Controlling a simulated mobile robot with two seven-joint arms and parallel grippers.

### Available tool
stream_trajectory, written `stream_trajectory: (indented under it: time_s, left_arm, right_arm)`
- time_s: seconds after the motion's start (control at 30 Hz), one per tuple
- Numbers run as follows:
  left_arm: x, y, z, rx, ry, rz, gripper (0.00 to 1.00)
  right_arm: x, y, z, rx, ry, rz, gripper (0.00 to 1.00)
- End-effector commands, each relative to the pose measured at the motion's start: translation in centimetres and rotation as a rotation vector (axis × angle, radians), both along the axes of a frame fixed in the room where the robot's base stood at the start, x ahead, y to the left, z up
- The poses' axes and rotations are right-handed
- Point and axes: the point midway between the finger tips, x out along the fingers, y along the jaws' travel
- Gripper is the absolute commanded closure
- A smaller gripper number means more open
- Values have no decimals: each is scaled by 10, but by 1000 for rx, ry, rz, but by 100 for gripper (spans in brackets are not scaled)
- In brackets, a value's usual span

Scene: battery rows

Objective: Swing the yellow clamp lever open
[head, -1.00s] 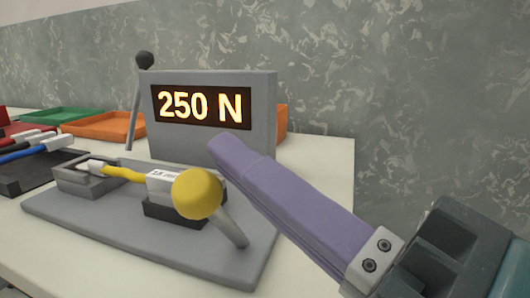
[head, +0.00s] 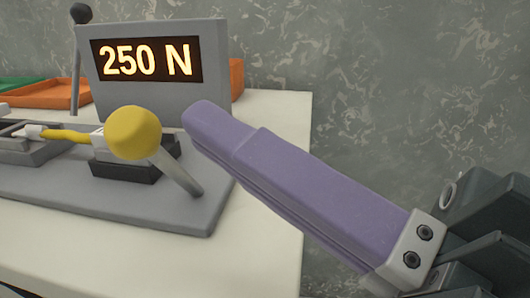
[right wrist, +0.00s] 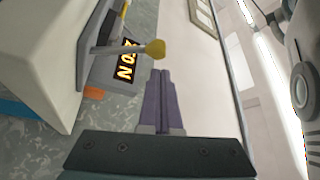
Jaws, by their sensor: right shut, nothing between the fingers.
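The clamp lever has a yellow ball knob (head: 134,132) on a grey rod (head: 180,172) that leans up and to the left from the right part of the grey base plate (head: 110,198). A yellow cable (head: 66,136) with white connectors lies across the plate, one end at the black block (head: 128,168) behind the knob. My right gripper (head: 205,120), with purple fingers, is shut and empty, its tips just right of the knob and apart from it in the picture. In the right wrist view the yellow knob (right wrist: 155,49) shows just beyond the purple fingertips (right wrist: 160,74). My left gripper is not in view.
A grey display box (head: 215,60) reading 250 N stands behind the plate. A second lever with a black knob (head: 81,13) stands at its left. Orange trays (head: 50,98) lie farther back. The white table (head: 275,150) is bare to the right, before the grey wall.

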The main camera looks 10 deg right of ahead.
Motion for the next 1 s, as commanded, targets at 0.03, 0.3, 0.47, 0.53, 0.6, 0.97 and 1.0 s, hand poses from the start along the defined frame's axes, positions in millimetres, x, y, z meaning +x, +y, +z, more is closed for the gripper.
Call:
stream_trajectory:
  time_s: [0.03,0.3,0.47,0.53,0.6,0.97,1.0]
  left_arm:
    - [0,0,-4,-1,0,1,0]
    - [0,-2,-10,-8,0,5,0]
    - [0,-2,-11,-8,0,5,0]
    - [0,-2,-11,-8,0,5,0]
    - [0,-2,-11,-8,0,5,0]
    - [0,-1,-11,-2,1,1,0]
    - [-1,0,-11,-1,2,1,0]
  right_arm:
    - [-8,-6,-6,-6,2,4,100]
    - [-35,-34,-13,-5,1,2,100]
    - [-42,-41,-14,0,-1,1,100]
    - [-43,-42,-13,1,-3,2,100]
    - [-43,-42,-13,1,-3,1,100]
    - [-43,-42,-13,1,-3,0,100]
    - [-43,-42,-13,1,-3,0,100]
